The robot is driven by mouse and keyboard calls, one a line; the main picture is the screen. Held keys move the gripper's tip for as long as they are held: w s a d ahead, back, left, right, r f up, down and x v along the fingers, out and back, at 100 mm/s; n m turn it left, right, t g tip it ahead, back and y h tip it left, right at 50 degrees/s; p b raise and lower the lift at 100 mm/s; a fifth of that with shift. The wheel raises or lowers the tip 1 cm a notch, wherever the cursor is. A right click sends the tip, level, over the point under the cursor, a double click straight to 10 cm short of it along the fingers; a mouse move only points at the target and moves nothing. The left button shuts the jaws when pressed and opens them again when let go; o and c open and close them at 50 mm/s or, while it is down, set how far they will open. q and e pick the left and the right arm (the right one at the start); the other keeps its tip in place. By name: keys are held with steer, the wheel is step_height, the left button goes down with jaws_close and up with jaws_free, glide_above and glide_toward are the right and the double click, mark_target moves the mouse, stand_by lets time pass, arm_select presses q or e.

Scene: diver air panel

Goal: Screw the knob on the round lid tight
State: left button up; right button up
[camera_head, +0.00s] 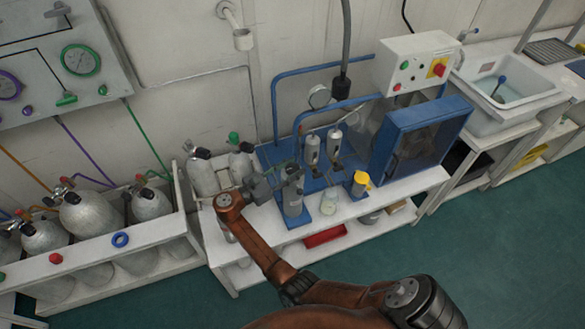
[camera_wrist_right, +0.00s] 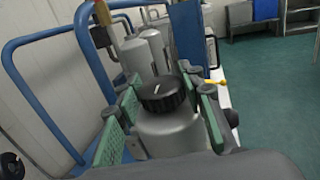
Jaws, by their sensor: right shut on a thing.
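A grey cylinder (camera_head: 292,198) with a dark top stands upright at the front of the bench, on a blue base. In the right wrist view the black ribbed knob (camera_wrist_right: 162,94) with a white mark sits on top of the grey cylinder (camera_wrist_right: 172,135). My right gripper (camera_head: 272,186) reaches the cylinder's upper part from the left. In the wrist view its green-padded fingers stand on both sides of the cylinder, just below the knob, and are shut on the body. The lid's seam under the knob cannot be made out. My left gripper is out of view.
Blue tube rails (camera_head: 275,110) and two grey cylinders (camera_head: 312,150) stand behind. A yellow-topped item (camera_head: 360,183) and a small glass flask (camera_head: 329,203) are to the right. A blue-framed box (camera_head: 420,140) is farther right. Gas bottles (camera_head: 203,175) stand left.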

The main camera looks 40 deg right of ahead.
steer(key=o, duration=1.2)
steer(key=a, duration=1.2)
steer(key=shift+s, duration=0.1)
